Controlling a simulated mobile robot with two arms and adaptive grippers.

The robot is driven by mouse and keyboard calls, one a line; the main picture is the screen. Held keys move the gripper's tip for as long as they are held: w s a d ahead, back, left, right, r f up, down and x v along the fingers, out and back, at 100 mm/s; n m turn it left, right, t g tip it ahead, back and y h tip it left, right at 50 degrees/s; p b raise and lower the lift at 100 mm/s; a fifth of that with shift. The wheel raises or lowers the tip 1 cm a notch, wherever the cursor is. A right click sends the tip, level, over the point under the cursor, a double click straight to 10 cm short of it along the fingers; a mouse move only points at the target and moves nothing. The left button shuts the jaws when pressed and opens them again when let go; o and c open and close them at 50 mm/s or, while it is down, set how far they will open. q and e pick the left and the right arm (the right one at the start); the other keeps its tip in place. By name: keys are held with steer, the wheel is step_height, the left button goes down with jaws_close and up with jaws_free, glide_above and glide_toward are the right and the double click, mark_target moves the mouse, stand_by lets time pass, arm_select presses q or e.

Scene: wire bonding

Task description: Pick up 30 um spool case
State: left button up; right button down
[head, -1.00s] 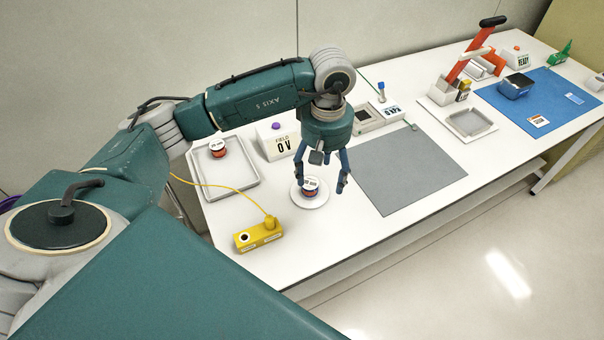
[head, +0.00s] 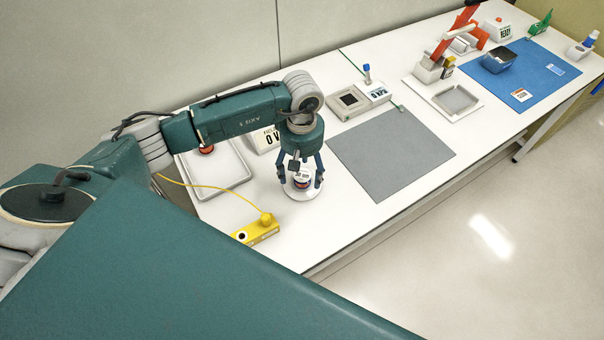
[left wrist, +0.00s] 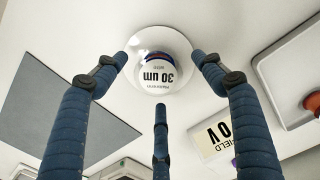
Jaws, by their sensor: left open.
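The 30 um spool case (head: 301,181) stands on a round white disc (head: 301,194) on the table. It has a white lid and a coloured band. In the left wrist view the case (left wrist: 157,76) shows its "30 um" label upside down, on the white disc (left wrist: 180,40). My left gripper (head: 301,182) is open and points down above the case, its blue fingers spread around it in the head view. In the left wrist view the fingers (left wrist: 160,75) are apart and the case lies between and beyond their tips. I cannot tell whether any finger touches it. My right gripper is out of view.
A second spool (head: 206,149) sits in a grey tray (head: 232,178) at left, partly behind my arm. A yellow box (head: 257,232) with a cable stands in front. The field meter (head: 265,140) is close behind the gripper. A grey mat (head: 390,155) lies to the right.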

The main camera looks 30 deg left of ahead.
arm_select(q)
steer(key=shift+d+f, duration=0.15)
steer(key=shift+f, duration=0.75)
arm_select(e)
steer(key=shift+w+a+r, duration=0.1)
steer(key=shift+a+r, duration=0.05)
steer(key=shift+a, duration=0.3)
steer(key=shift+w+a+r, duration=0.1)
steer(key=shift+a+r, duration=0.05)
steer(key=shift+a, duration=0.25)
arm_select(q)
steer(key=shift+c, duration=0.2)
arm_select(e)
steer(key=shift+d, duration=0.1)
arm_select(q)
steer(key=c, duration=1.2)
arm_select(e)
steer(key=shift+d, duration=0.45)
arm_select(q)
steer(key=shift+r, duration=0.15)
